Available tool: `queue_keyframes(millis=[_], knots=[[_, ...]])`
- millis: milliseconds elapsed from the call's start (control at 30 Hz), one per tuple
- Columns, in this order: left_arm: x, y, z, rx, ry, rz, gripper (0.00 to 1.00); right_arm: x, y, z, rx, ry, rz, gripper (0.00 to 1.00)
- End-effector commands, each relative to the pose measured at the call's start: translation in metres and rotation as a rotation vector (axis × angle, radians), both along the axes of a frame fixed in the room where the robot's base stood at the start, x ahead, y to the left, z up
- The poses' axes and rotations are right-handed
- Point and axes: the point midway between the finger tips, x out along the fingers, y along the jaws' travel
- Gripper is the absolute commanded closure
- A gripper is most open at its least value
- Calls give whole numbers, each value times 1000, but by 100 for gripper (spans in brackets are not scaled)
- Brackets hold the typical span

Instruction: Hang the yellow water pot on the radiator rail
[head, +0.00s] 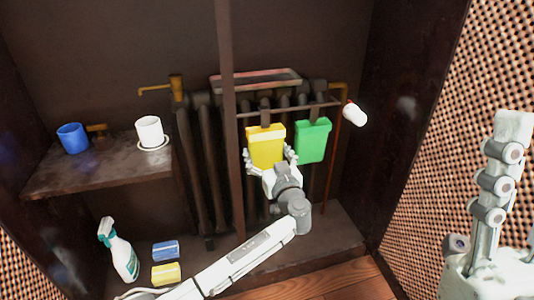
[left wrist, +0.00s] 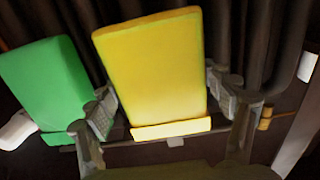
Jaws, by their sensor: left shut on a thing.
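The yellow water pot (head: 265,147) is upright in front of the radiator, with a dark hook at its top reaching up to the radiator rail (head: 285,108). I cannot tell whether the hook bears on the rail. My left gripper (head: 271,160) is shut on the pot, with a finger on each side. The left wrist view shows the yellow pot (left wrist: 155,70) between the fingertips (left wrist: 160,102), its rim toward the rail at the bottom.
A green pot (head: 312,142) hangs on the rail just right of the yellow one. A white object (head: 354,114) is at the rail's right end. A dark vertical post (head: 229,130) stands left. A shelf (head: 80,178) holds blue and white cups. A spray bottle and two sponges are below.

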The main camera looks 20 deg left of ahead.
Motion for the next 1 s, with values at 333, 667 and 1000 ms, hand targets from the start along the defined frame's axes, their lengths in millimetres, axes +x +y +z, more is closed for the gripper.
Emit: queue_keyframes(millis=[333, 667, 1000], knots=[[0, 0, 1, 1, -3, 0, 5, 0, 0, 0, 1, -2, 0, 60], [0, 0, -1, 0, 2, 0, 0, 0, 0, 0, 0, -1, 0, 60], [-33, -23, -2, -3, 3, -2, 0, 0, 0, 0, 0, 0, -1, 60]])
